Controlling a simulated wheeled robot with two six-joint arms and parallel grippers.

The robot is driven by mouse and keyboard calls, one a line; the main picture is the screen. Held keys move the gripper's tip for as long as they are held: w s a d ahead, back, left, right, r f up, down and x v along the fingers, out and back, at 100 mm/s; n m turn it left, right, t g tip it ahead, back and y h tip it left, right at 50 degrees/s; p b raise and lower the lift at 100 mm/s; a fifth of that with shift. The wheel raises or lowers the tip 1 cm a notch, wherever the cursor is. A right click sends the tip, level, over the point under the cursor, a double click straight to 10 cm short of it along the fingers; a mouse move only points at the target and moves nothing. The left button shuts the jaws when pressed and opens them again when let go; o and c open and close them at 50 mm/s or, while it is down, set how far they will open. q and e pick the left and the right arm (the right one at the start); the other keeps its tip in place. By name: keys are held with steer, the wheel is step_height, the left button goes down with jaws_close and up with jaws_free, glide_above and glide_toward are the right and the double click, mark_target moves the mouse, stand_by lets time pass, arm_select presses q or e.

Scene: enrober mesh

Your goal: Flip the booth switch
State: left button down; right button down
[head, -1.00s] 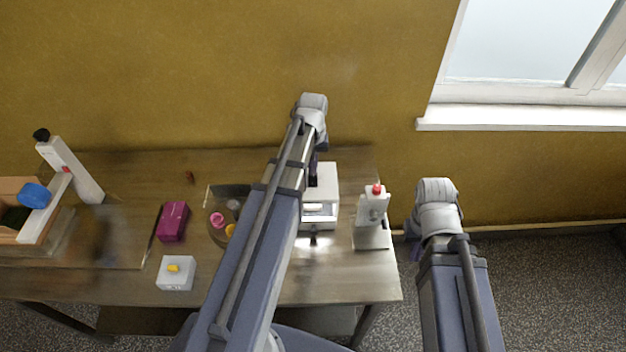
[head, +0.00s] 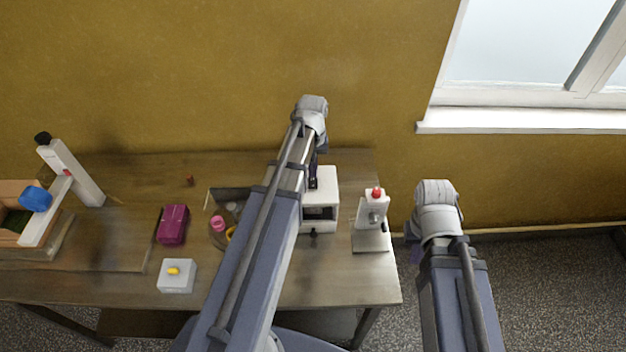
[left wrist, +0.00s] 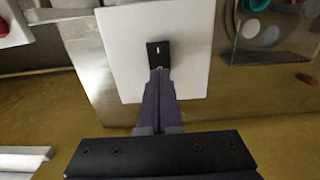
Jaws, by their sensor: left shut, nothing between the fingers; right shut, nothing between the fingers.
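The booth is a white box (head: 329,187) on the table, mostly right of my left arm in the head view. Its front opening is dark. On its top is a small black switch (left wrist: 158,48) with a pale mark, clear in the left wrist view. My left gripper (head: 313,181) is shut and empty, pointing down at the switch. In the left wrist view its purple fingertips (left wrist: 158,72) are at the switch's near edge; I cannot tell whether they touch. My right gripper (head: 415,253) is shut and empty, off the table's right end, mostly hidden behind its wrist.
A grey-white device with a red top (head: 372,215) stands right of the booth. Left are a round tray with colourful items (head: 218,240), a magenta box (head: 172,225), a white box with a yellow knob (head: 177,275), and a white stand (head: 77,172). The wall is behind.

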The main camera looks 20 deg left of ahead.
mark_target(313, 180)
arm_select(q)
step_height(313, 180, up, 6)
steer(key=p, duration=0.5)
steer(key=shift+f, duration=0.2)
steer(key=shift+d+f, duration=0.1)
steer(key=s+d+f+m+b, duration=0.3)
steer(key=s+d+f+b, duration=0.1)
steer(key=d, duration=0.3)
steer(key=s+d+f+m+b, duration=0.3)
steer(key=s+d+f+b, duration=0.2)
steer(key=s+d, duration=0.1)
steer(key=s+d+f+m+y+b, duration=0.1)
steer(key=s+d+f+m+b, duration=0.2)
steer(key=d, duration=0.6)
steer(key=shift+s+f+b, duration=0.9)
steer(key=shift+s+b, duration=0.2)
steer(key=shift+s, duration=0.05)
